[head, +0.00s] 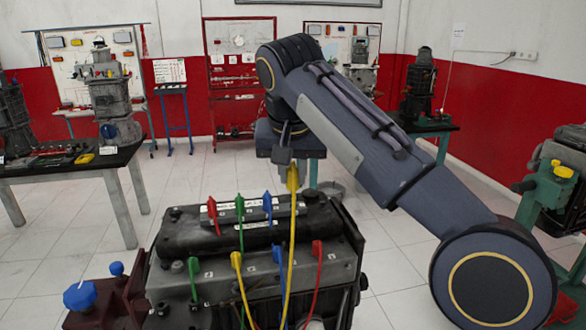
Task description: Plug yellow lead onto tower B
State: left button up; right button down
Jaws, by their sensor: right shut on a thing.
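My right gripper (285,156) is shut on the upper end of a yellow lead (293,178). It holds this end above the right part of the black engine cover (205,228). The lead's yellow cable hangs down past the front of the engine. On the rear row, a red plug (212,208), a green plug (240,206) and a blue plug (267,204) stand upright. Small white labels sit beside the plugs, too small to read, so I cannot tell which tower is B. My left gripper is out of view.
The front row has a green (193,268), a yellow (236,260), a blue (278,255) and a red plug (317,250) with hanging cables. A blue knob (80,296) stands at the left. A workbench (115,157) is behind left.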

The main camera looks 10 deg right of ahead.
jog(key=s+a+p, duration=0.2)
jog(key=a+p, duration=0.2)
jog(key=a, duration=0.9)
jog(key=s+a+p, duration=0.2)
jog(key=a+p, duration=0.3)
jog(key=a, duration=0.9)
jog(key=shift+f, duration=0.1)
dwell(0.4)
notch_tip(320, 180, down, 13)
jog(key=b, duration=0.9)
dwell(0.8)
